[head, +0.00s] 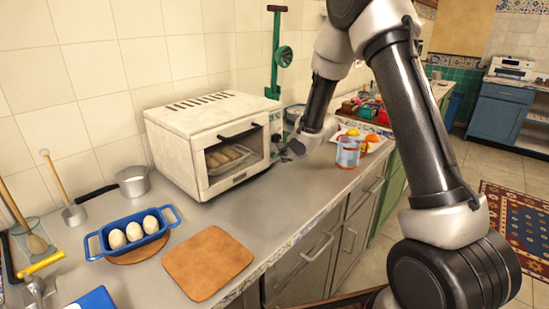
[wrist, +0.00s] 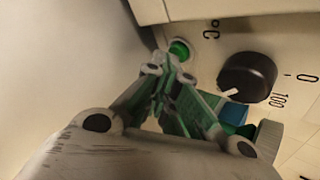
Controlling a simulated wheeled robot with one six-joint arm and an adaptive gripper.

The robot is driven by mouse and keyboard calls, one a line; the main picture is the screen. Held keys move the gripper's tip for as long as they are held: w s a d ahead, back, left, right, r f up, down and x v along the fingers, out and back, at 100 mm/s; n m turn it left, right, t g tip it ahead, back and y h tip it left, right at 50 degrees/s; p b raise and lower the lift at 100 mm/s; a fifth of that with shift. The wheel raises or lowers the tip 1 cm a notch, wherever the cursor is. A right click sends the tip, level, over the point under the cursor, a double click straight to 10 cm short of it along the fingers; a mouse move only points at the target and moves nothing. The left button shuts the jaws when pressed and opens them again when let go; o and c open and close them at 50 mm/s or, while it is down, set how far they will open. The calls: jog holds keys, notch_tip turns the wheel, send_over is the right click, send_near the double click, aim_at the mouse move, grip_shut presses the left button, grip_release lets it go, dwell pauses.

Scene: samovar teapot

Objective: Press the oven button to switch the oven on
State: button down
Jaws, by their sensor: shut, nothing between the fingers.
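The white toaster oven (head: 180,143) stands on the counter in the head view, its glass door (head: 240,152) shut with pale loaf-like items behind it. In the wrist view its cream front panel shows a round green button (wrist: 180,49) in a pale ring, with a black knob (wrist: 248,78) to its right. My gripper (wrist: 168,78) is shut and empty, its fingertips just below the green button in the picture. I cannot tell whether they touch it. In the head view my gripper (head: 289,153) is at the oven's right front side, and the button cannot be made out there.
A blue dish (head: 94,247) with eggs and a brown board (head: 207,262) lie left on the counter. A small saucepan (head: 133,181) stands by the wall. The counter before the oven is clear.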

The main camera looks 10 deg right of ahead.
dwell(0.3)
jog(key=shift+s+d, duration=0.5)
jog(key=shift+s, duration=0.2)
jog(key=shift+s+d, duration=0.6)
jog(key=shift+s, duration=0.2)
jog(key=shift+s+d, duration=0.55)
jog(key=shift+s, duration=0.3)
jog(key=shift+s+d, duration=0.6)
jog(key=shift+s, duration=0.2)
